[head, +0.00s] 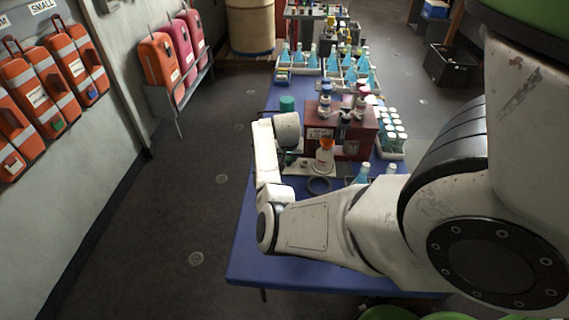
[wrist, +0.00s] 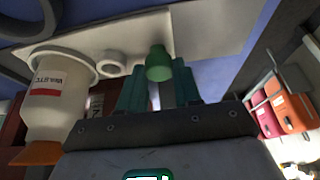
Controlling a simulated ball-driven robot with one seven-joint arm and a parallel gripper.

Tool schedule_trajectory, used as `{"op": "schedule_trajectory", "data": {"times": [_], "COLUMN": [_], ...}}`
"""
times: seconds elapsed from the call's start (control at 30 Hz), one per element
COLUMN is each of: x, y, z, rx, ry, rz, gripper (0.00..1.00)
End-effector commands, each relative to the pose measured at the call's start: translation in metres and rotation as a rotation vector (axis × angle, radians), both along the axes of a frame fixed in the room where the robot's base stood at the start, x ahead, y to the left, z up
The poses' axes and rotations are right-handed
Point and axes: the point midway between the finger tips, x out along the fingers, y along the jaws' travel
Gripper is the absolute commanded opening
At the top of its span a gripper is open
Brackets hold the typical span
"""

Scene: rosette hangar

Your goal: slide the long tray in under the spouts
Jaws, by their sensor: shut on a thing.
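A long pale tray (wrist: 205,38) lies flat on the blue table. It also shows in the head view (head: 298,168), partly hidden by my arm. A green knob (wrist: 158,64) stands on the tray. My gripper (wrist: 159,75) is shut on this knob, one dark green finger on each side. A white bottle (wrist: 48,88) with an orange cap and a red-striped label stands on the tray, beside my gripper; in the head view it is in front of the red box (head: 352,148). Bottles stand on top of that box. I cannot make out the spouts clearly.
A dark ring (head: 318,186) lies on the blue table (head: 262,250) in front of the tray. Flasks (head: 310,60) crowd the table behind. Orange cases (head: 45,85) line the left wall; the left floor is clear.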

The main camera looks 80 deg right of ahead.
Motion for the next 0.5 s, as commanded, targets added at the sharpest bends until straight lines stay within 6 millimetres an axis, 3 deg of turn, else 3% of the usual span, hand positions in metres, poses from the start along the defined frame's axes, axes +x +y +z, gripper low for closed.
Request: {"op": "schedule_trajectory", "data": {"times": [0.5], "x": [-0.024], "y": [-0.002], "z": [0.001], "rx": [-0.001], "ry": [0.000], "rz": [-0.002], "gripper": [0.14]}}
